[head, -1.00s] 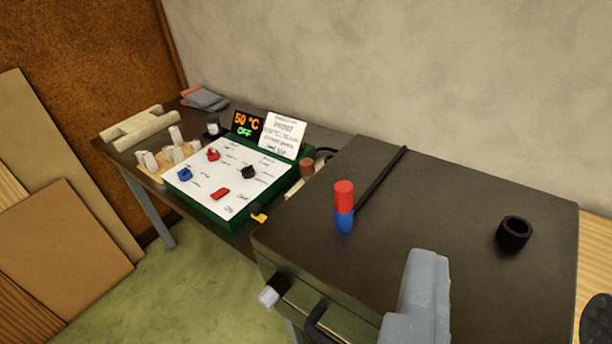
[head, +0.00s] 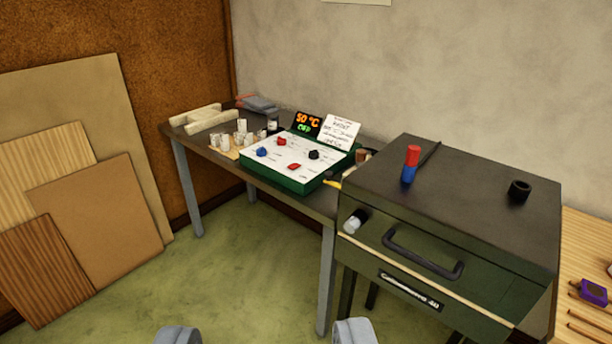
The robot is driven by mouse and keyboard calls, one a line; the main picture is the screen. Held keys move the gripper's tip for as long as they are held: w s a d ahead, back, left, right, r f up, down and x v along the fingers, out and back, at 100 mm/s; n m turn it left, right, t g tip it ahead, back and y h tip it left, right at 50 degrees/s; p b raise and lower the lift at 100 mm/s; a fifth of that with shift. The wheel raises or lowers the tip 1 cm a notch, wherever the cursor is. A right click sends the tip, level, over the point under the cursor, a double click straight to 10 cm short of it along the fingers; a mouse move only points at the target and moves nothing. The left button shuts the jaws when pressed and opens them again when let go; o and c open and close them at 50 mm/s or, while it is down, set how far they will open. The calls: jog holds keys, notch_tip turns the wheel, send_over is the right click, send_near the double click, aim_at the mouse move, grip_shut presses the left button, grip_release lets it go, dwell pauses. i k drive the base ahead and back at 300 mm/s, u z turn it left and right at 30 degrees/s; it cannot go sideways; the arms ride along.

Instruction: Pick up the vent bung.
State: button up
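No part is plainly marked as the vent bung, so I cannot tell for certain which it is. A small brown cylinder (head: 363,155) stands behind the control box's right end, partly hidden by the kiln. On the kiln lid (head: 460,180) stand an upright red-over-blue cylinder (head: 410,165) and a black open collar (head: 519,191) to its right. A pale cylinder (head: 354,222) sticks out of the kiln's front. My gripper (head: 265,335) shows two grey fingertips wide apart at the bottom edge, with only floor between them. It is open, empty and well away from all of these.
Boards (head: 100,215) lean at left. A wooden bench (head: 590,250) is at right. The green floor (head: 230,265) is clear.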

aim_at(361, 154)
jog(key=u, duration=0.4)
jog(key=i, duration=2.05)
jog(key=z, duration=0.9)
jog(key=i, duration=1.1)
jog(key=z, duration=0.6)
